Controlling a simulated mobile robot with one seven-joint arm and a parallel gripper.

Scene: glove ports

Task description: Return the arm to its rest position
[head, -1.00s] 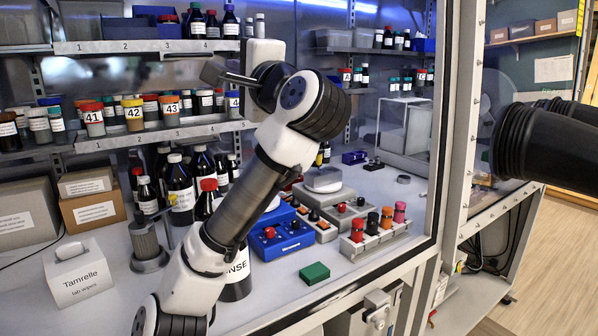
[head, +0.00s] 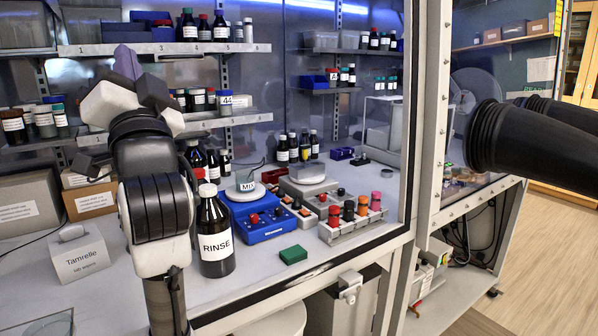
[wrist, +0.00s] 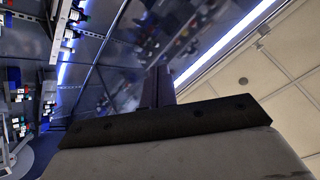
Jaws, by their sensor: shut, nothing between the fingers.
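My gripper (wrist: 159,86) is shut and empty. In the wrist view its dark fingers point up past the broad dark edge of the hand, toward the glossy wall and the ceiling. In the head view my arm stands nearly upright at the left, with the hand raised in front of the shelves. My arm hides part of the left shelves and the bench behind it. The fingertips are hard to make out in the head view.
A RINSE bottle (head: 215,240) stands just right of my arm. A tissue box (head: 79,258) is to its left. A blue device (head: 257,224), a green block (head: 293,255) and a rack of coloured vials (head: 352,228) are farther right. Black glove sleeves (head: 520,140) jut in at right.

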